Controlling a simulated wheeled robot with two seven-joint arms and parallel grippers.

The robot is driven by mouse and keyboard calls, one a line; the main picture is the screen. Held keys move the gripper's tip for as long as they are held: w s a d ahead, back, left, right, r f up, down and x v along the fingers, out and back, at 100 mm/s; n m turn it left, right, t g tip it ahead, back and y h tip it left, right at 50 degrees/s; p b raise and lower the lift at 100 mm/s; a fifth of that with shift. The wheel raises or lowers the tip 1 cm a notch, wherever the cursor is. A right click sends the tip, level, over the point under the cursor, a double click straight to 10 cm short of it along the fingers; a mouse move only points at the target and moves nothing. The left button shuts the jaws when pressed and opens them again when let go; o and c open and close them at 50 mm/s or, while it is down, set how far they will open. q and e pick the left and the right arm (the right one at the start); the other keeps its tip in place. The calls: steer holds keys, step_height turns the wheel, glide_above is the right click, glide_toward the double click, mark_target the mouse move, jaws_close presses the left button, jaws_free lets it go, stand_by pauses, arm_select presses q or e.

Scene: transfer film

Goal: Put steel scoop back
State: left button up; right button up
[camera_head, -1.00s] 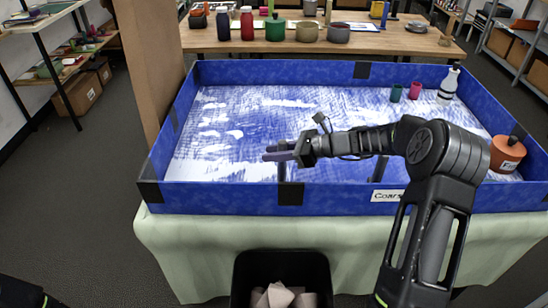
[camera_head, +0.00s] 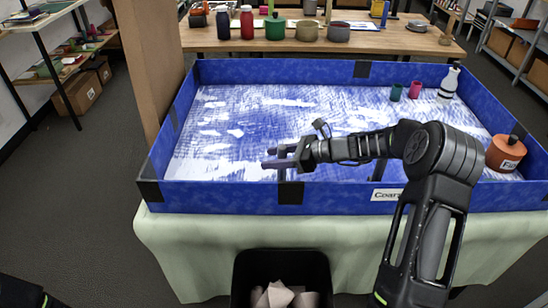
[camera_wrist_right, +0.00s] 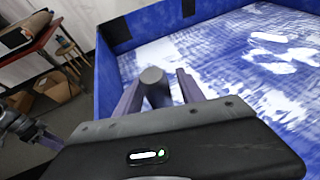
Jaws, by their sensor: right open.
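No thing in view can be told for sure as the steel scoop. My right gripper (camera_head: 268,157) is open over the near side of the blue-walled tray (camera_head: 340,199), just inside its front wall. In the right wrist view, a grey, round-topped upright piece (camera_wrist_right: 155,84) stands between the spread fingers, and I cannot tell whether they touch it. A dark upright piece (camera_head: 281,173) shows under the gripper in the head view. What looks like my left gripper (camera_wrist_right: 40,133) shows at the left edge of the right wrist view, its jaws unclear.
The tray floor (camera_head: 225,150) is streaked blue and white. Small green (camera_head: 396,92) and pink (camera_head: 415,90) cups, a white bottle (camera_head: 448,84) and an orange pot (camera_head: 505,153) stand at its right. A dark bin (camera_head: 282,260) with crumpled paper stands in front.

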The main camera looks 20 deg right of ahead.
steer(key=v, duration=1.2)
steer(key=shift+r+b, duration=0.2)
steer(key=shift+b, duration=0.25)
steer(key=shift+r, duration=0.1)
